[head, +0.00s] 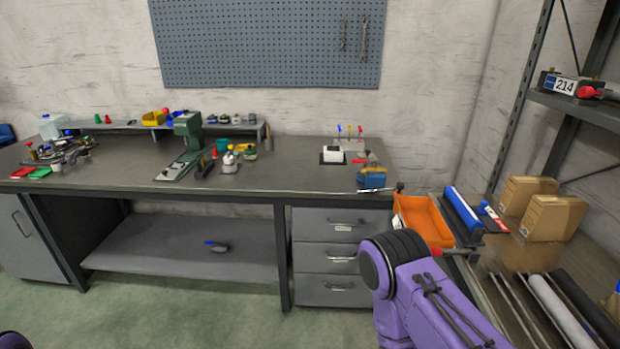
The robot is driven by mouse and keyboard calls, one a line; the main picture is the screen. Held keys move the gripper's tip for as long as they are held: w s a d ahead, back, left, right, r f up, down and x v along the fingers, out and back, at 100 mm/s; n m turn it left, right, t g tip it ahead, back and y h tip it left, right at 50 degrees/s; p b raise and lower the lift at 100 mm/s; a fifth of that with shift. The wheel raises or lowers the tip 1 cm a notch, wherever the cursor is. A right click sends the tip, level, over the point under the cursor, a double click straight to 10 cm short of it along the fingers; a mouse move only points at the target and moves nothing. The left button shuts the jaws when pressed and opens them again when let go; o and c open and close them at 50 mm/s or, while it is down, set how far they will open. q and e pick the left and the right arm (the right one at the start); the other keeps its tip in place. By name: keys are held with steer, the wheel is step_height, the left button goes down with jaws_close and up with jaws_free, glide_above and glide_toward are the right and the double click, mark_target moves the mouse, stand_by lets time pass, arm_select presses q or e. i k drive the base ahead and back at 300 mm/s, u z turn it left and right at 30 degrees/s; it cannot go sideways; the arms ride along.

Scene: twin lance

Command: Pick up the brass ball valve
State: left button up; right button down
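I cannot make out a brass ball valve for certain. Small metal fittings (68,152) lie in a cluster at the left end of the workbench, too small to tell apart. A small grey piece with a blue part (216,246) lies on the lower shelf under the bench; I cannot tell what it is. My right arm's purple link and black joint fill the lower right, in front of the bench's right end, but its gripper does not show. Only a sliver of my left side shows at the bottom left corner, with no gripper.
The workbench (300,178) carries a green press (186,145) and a blue-yellow box (372,177). An orange bin (424,218), a blue roll (462,212) and cardboard boxes (552,217) stand at right, beside a metal rack (521,95). The green floor before the bench is clear.

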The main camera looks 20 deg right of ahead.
mark_target(374, 167)
steer(key=u, duration=0.3)
steer(key=i, duration=1.55)
steer(key=z, duration=0.65)
